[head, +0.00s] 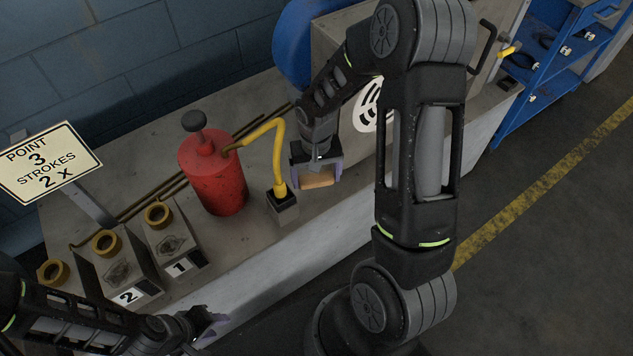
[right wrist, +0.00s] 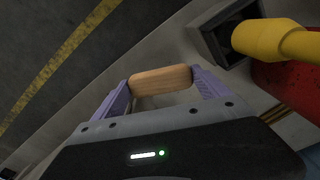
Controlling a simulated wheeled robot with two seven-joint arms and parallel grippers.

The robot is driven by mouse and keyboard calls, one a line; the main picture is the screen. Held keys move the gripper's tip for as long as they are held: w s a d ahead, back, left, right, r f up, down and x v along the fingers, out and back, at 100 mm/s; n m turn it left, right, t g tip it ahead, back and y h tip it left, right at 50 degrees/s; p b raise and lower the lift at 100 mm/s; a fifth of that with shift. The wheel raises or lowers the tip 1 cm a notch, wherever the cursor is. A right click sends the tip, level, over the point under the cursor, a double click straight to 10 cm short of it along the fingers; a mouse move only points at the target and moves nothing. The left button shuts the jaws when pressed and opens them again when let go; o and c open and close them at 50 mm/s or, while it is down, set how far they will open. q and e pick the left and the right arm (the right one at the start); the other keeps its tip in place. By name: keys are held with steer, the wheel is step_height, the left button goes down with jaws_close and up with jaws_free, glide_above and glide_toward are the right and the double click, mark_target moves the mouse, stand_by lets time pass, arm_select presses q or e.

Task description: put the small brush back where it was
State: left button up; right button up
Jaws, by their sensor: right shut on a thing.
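The small brush shows as a light wooden handle (head: 318,180) between the fingers of my right gripper (head: 318,178). In the right wrist view the wooden piece (right wrist: 160,79) lies crosswise between the two purple fingers, which are shut on it. Its bristles are not clearly visible. The right gripper is over the grey bench, just right of the yellow pipe's square socket, and I cannot tell whether the brush touches the bench. My left gripper (head: 208,326) is low at the bench's front edge, away from the brush. Its fingers are too unclear to judge.
A red canister (head: 213,180) stands left of a yellow bent pipe (head: 277,150) in a square socket (head: 284,206). Numbered blocks 1 (head: 168,240) and 2 (head: 115,268) with brass rings are further left. A sign (head: 48,160) reads "POINT 3 STROKES 2 x". A blue shelf (head: 560,55) is at right.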

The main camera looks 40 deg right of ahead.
mark_target(316, 179)
steer(key=shift+f, duration=1.75)
steer(key=shift+f, duration=0.15)
steer(key=o, duration=1.1)
steer(key=shift+o, duration=0.2)
steer(key=shift+r, duration=0.2)
step_height(316, 179, up, 12)
steer(key=shift+f+p, duration=0.1)
steer(key=shift+p, duration=0.4)
